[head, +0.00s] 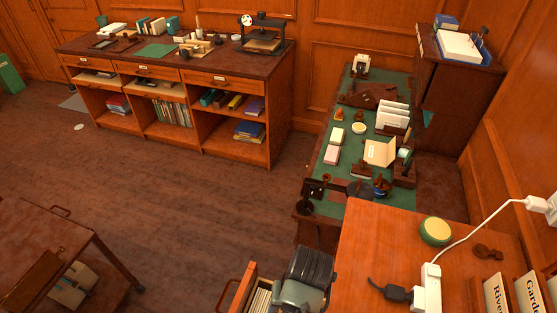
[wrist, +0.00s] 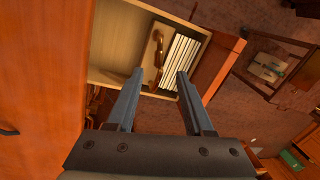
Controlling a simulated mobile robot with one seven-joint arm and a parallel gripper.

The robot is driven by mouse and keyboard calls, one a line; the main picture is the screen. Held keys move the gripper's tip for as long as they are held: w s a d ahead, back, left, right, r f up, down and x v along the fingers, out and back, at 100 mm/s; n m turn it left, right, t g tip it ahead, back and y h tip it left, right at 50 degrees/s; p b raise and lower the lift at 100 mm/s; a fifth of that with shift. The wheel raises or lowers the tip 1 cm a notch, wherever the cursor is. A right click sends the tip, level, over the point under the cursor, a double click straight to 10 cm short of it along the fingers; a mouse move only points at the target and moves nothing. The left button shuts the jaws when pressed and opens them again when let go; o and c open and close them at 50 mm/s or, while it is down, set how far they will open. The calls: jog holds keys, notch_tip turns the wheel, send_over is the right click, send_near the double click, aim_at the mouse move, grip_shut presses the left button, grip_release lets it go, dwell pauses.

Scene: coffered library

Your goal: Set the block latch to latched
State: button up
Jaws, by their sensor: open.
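An open drawer holding a row of white cards (wrist: 180,62) shows below my gripper (wrist: 159,76) in the wrist view. A small curved brown piece (wrist: 157,48) stands in the drawer beside the cards. It may be the block latch, but I cannot tell its setting. My gripper is open and empty, its two fingers apart and pointing at the drawer, with the brown piece appearing between them. In the head view, the drawer (head: 239,298) with cards (head: 261,300) shows at the bottom, partly hidden by my dark arm end.
A wooden desk top (head: 385,235) carries a power strip (head: 430,288), a green-yellow round object (head: 436,231) and a small brown piece (head: 487,252). A green-topped table (head: 335,170) with several items lies beyond it. Open floor (head: 190,210) spreads to the left.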

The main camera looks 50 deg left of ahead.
jog(key=f, duration=0.5)
jog(key=a+f, duration=0.1)
jog(key=f, duration=0.2)
jog(key=shift+s+f, duration=0.35)
jog(key=shift+s, duration=0.05)
grip_shut()
